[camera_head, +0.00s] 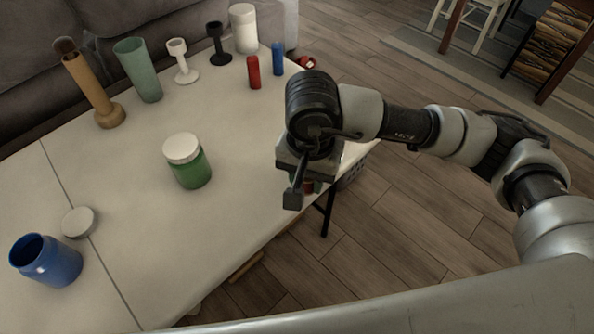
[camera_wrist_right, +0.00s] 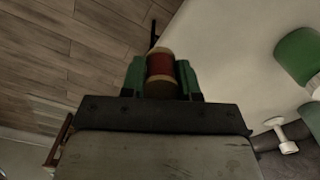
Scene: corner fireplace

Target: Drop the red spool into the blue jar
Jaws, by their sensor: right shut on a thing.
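The blue jar (camera_head: 55,264) stands open at the near left of the white table, its dark mouth facing up. A white lid (camera_head: 80,222) lies on the table beside it. My right gripper (camera_head: 311,186) is over the table's right edge, far to the right of the jar. In the right wrist view its green fingers (camera_wrist_right: 161,74) are shut on the red spool (camera_wrist_right: 160,66), which has tan ends. In the head view the spool is mostly hidden by the gripper and wrist. My left gripper is not in view.
A green jar with a white lid (camera_head: 190,169) stands mid-table, between my right gripper and the blue jar. Red (camera_head: 254,73) and blue (camera_head: 278,59) cylinders, a white jar (camera_head: 243,30), goblets, a green cup (camera_head: 139,72) and a wooden holder (camera_head: 90,88) stand along the back.

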